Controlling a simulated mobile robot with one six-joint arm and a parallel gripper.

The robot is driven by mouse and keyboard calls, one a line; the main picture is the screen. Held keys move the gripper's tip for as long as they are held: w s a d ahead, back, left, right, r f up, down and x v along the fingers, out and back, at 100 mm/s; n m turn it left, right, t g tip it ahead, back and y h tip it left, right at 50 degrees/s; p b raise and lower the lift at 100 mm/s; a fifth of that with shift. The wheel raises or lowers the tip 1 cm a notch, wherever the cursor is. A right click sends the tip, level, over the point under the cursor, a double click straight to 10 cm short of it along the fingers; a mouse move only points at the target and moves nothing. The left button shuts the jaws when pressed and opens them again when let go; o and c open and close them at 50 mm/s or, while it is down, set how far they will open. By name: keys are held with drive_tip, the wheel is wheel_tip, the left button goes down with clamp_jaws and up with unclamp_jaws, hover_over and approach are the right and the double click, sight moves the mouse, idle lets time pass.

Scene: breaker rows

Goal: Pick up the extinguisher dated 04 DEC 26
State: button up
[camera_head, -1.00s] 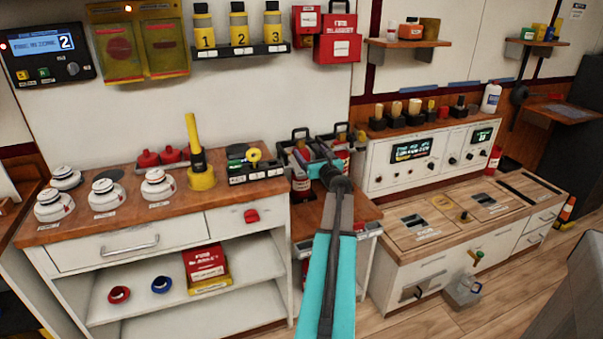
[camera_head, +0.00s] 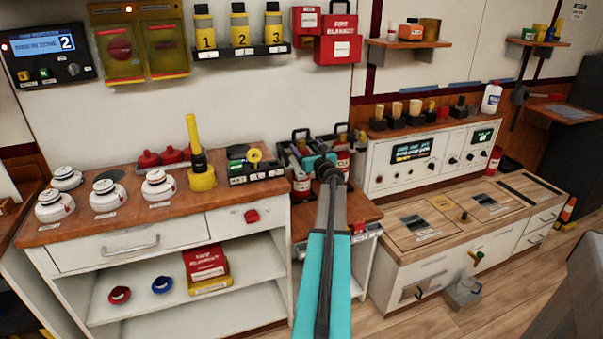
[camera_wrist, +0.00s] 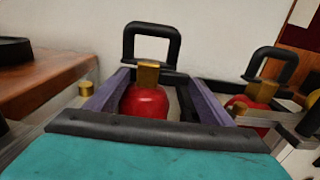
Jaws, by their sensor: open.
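In the wrist view a red extinguisher (camera_wrist: 145,103) with a brass valve and black handle stands upright, directly ahead. My gripper (camera_wrist: 154,78) is open, with one purple-grey finger on either side of this extinguisher; whether they touch it I cannot tell. A second red extinguisher (camera_wrist: 247,102) with a similar handle stands to the right. In the head view my gripper (camera_head: 318,160) is over the group of extinguishers between the two cabinets, partly hidden by my arm. One extinguisher (camera_head: 301,186) shows left of it and another (camera_head: 343,162) right of it. No date is readable.
The left cabinet's wooden top (camera_head: 130,212) carries smoke detectors and a yellow torch close to the extinguishers. A white control panel (camera_head: 400,160) stands to the right. The wall is close behind the extinguishers. A brass cylinder (camera_wrist: 86,88) is left of my fingers.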

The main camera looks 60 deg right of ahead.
drive_tip(key=shift+w+d, duration=0.3)
drive_tip(key=shift+w, duration=0.15)
idle(0.3)
drive_tip(key=shift+s, duration=0.1)
drive_tip(key=c, duration=1.8)
drive_tip(key=shift+r, duration=0.25)
clamp_jaws()
drive_tip(key=shift+f, duration=0.1)
